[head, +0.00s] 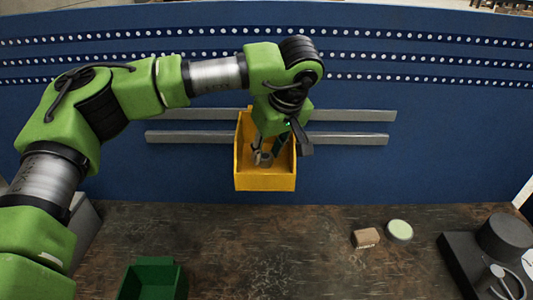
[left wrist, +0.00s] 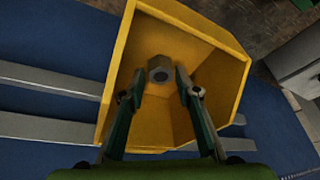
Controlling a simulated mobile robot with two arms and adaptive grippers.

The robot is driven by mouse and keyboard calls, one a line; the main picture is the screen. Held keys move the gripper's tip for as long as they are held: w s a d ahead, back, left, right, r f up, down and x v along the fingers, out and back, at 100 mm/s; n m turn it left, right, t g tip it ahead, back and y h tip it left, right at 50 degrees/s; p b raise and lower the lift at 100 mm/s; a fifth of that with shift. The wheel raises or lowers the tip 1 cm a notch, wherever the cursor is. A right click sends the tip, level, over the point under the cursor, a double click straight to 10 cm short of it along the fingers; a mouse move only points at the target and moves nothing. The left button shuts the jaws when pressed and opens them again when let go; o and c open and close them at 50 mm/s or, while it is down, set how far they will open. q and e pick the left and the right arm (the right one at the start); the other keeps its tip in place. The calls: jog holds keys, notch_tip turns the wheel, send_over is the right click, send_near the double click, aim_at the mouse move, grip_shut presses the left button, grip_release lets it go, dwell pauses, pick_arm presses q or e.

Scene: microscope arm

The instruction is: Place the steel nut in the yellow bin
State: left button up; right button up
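The yellow bin (head: 265,183) hangs on the rails of the blue back wall; it fills the middle of the left wrist view (left wrist: 237,80). The grey steel nut (left wrist: 159,71) is inside the bin, its hole showing in the left wrist view; it also shows in the head view (head: 263,159). My left gripper (left wrist: 160,76) reaches into the bin with its fingers apart on either side of the nut. A small gap shows between each fingertip and the nut. Whether the nut rests on the bin floor is hard to tell. My right gripper is not in view.
A green bin (head: 152,283) stands at the front left of the dark worktable (head: 300,250). A small brown block (head: 365,238) and a pale green round piece (head: 399,230) lie to the right. A black device (head: 500,240) stands at the right edge. The middle of the table is clear.

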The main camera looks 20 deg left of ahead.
pick_arm(q)
jog(key=b+v, duration=0.2)
jog(key=v, duration=0.9)
jog(key=shift+r, duration=0.1)
